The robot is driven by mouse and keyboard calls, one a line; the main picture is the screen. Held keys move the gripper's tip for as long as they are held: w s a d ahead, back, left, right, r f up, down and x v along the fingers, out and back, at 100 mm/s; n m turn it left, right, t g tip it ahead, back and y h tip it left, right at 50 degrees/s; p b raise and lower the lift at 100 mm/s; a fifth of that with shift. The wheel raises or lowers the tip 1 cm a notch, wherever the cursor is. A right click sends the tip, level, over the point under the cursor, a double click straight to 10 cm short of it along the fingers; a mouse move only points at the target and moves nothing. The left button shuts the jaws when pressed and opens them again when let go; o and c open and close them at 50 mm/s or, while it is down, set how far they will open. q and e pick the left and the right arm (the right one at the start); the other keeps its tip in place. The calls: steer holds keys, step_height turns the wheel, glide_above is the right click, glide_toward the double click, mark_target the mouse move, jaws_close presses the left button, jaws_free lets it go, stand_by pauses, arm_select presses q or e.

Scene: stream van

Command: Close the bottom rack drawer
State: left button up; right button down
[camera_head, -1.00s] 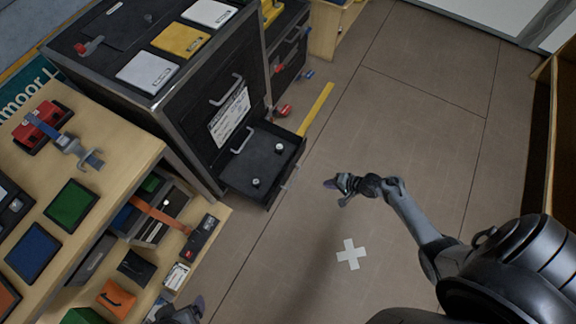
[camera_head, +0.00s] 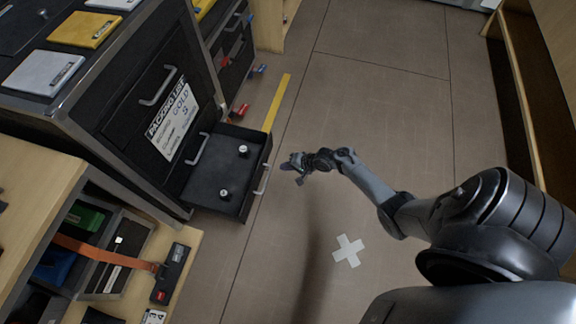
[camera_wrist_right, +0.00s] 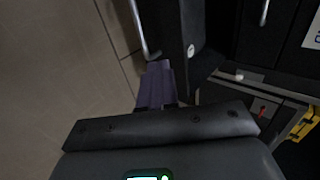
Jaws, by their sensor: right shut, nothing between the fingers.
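The black bottom rack drawer (camera_head: 215,178) sticks out of the black rack (camera_head: 120,125). Two small round pale-topped items (camera_head: 243,150) sit inside it. Its front, with a silver bar handle (camera_head: 262,179), faces my right arm. My right gripper (camera_head: 288,165) is shut and empty, just right of the drawer front, apparently with a small gap. In the right wrist view its purple fingertips (camera_wrist_right: 157,85) lie beside the drawer front (camera_wrist_right: 168,40) and just below the end of the handle (camera_wrist_right: 142,28). Whether they touch is unclear. My left gripper is out of view.
A drawer with a paper label (camera_head: 173,122) above is shut. A wooden shelf unit (camera_head: 35,195) with an orange strap stands at lower left. A yellow floor strip (camera_head: 277,102) lies behind the drawer. The floor around the white cross (camera_head: 348,251) is clear.

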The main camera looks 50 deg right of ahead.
mark_target(259, 168)
steer(key=w+a+f+b, duration=0.1)
steer(key=w+b, duration=0.1)
steer(key=w+a+f+b, duration=0.1)
steer(key=w+f+b, duration=0.1)
steer(key=w, duration=0.1)
steer(key=w+a+f+b, duration=0.1)
steer(key=w+b, duration=0.2)
steer(key=shift+a+f, duration=0.2)
steer(key=shift+f, duration=0.15)
steer(key=shift+w+r, duration=0.1)
steer(key=shift+w, duration=0.05)
steer(key=shift+a, duration=0.1)
